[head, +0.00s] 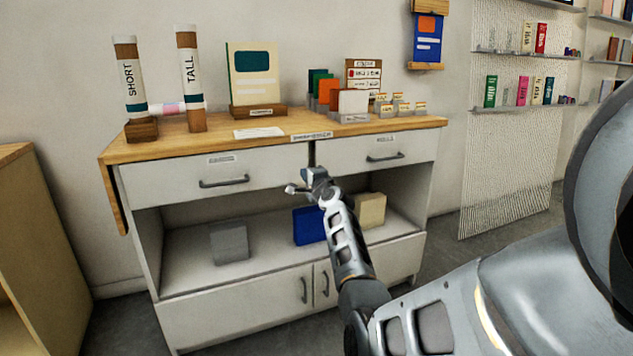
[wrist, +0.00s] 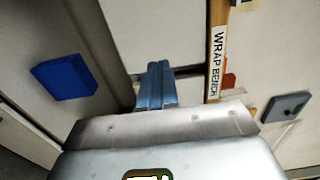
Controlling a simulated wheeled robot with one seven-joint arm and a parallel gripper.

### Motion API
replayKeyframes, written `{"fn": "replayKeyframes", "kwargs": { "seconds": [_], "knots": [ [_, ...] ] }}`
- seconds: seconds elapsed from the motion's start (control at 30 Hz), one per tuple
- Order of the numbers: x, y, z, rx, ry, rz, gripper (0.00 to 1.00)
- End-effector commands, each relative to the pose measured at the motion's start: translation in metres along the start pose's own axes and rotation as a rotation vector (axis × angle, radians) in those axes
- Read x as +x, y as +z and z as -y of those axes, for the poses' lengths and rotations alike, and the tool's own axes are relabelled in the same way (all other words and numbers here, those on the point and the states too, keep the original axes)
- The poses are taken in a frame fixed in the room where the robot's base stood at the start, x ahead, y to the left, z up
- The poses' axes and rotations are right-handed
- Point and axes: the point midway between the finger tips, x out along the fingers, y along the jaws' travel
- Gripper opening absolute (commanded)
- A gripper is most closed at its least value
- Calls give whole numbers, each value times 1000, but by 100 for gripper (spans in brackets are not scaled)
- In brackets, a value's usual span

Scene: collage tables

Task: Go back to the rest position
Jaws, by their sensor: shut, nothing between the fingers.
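My gripper (head: 310,174) is in front of the white bench, near the gap between its two drawers, just below the wooden top. In the wrist view its two blue-grey fingers (wrist: 155,84) are together with nothing between them. My arm reaches in from the lower right of the head view. Whether the fingers touch the bench front cannot be told.
The bench (head: 235,318) has two drawers, an open shelf with a blue box (head: 308,226), a grey box (head: 229,242) and a cream box (head: 370,210), and doors below. Tubes, books and cards stand on its top (head: 222,140). A wooden cabinet (head: 45,250) stands left.

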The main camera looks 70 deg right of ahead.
Motion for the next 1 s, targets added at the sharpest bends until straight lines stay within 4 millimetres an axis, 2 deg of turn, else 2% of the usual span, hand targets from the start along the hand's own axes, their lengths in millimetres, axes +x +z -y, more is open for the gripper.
{"fn": "replayKeyframes", "kwargs": {
  "seconds": [0.2, 0.4, 0.8, 0.9, 1.0],
  "knots": [
    [-36, 1, 0, -1, 3, 2, 0],
    [-60, 0, 0, -1, 2, 1, 0],
    [-69, 0, -1, -1, 2, 1, 0],
    [-75, 7, -9, -24, 10, 7, 0],
    [-94, 26, -30, -90, 32, 27, 0]
  ]
}}
